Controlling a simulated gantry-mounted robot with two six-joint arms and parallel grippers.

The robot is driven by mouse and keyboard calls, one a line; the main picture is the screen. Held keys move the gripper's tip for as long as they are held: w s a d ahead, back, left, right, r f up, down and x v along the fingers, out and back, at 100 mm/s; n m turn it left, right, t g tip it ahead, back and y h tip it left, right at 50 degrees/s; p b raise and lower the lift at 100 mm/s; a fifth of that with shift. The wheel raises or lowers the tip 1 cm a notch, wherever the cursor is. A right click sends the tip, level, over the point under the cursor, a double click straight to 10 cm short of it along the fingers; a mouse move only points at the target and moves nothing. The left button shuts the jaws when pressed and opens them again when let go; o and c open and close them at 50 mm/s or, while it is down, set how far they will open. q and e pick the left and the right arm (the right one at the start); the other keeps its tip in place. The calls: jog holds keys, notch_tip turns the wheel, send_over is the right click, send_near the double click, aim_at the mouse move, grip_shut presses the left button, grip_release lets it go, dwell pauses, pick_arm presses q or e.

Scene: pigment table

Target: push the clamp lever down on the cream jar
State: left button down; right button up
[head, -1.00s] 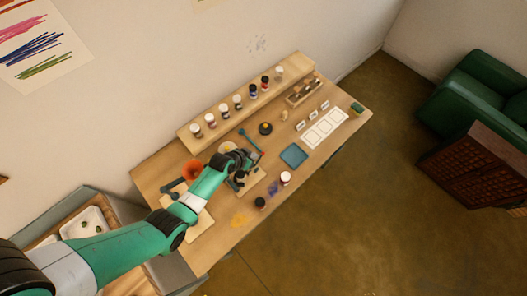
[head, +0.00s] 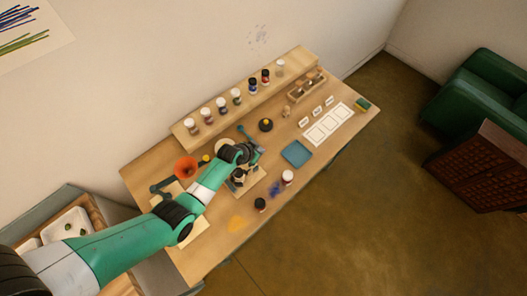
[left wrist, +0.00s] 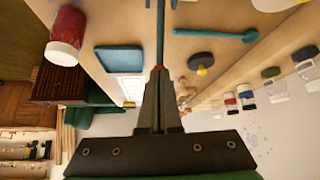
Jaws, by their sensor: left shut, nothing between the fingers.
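My left gripper (head: 258,152) is over the middle of the table, beside the clamp stand. In the left wrist view its fingers (left wrist: 159,78) are shut, with nothing between them. A teal lever (left wrist: 160,30) with a red end lies in line with the fingertips, its red end right at them; I cannot tell whether they touch. In the head view my arm largely covers the lever. A dark-looking jar (head: 238,175) stands on the wooden clamp base (head: 256,188), partly hidden by my wrist; its cream colour cannot be made out. My right gripper is not in view.
A blue tray (head: 297,153) lies to the right. A red jar with a white lid (head: 287,177) and a dark-lidded jar (head: 260,204) stand near the front edge. Several jars line the back shelf (head: 245,98).

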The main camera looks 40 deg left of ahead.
pick_arm(q)
notch_tip(320, 180, down, 5)
jog(key=b, duration=0.4)
jog(key=shift+r, duration=0.2)
jog(key=shift+s+r+p, duration=0.15)
jog(key=shift+r+p, duration=0.2)
jog(key=shift+r, duration=0.1)
jog(key=s+p, duration=0.2)
jog(key=shift+s+d+r+p, duration=0.15)
jog(key=shift+s+r+p, duration=0.1)
jog(key=shift+s+p, duration=0.1)
jog(key=p+v, duration=0.6)
jog(key=v, duration=0.5)
jog(key=shift+s+r, duration=0.2)
jog(key=shift+r, duration=0.05)
